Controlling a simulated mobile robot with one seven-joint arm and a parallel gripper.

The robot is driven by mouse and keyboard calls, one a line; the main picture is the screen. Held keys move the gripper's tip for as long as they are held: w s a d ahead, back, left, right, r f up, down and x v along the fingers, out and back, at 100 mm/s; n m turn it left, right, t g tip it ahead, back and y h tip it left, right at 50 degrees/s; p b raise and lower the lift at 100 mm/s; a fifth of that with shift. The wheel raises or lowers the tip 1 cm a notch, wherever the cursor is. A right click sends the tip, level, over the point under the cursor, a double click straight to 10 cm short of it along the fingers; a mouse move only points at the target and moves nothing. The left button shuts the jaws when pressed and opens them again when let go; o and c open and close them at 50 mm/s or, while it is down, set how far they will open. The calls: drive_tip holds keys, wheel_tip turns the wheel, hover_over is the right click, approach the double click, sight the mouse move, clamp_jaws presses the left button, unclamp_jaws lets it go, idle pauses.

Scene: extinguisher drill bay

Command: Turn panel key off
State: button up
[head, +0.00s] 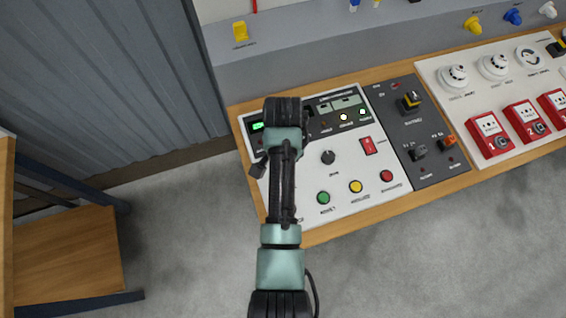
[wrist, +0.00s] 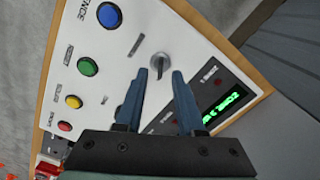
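The panel key (wrist: 160,61) is a small grey key in a round lock on the white control panel (wrist: 128,35). In the wrist view it lies just ahead of my gripper (wrist: 160,76), between the lines of its two blue fingers. The fingers are apart with nothing held. The key shows clear of both fingers, but I cannot tell its exact distance. In the head view, my arm covers the left part of the panel (head: 303,177) and hides the key.
The wrist view shows blue (wrist: 109,15), green (wrist: 88,66), yellow (wrist: 74,101) and red (wrist: 65,126) buttons and a green-lit display (wrist: 220,102). In the head view, a dark switch panel (head: 418,125) and red call points (head: 490,135) stand to the right.

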drive_tip(key=shift+f, duration=1.35)
drive_tip(key=shift+c, duration=0.3)
clamp_jaws()
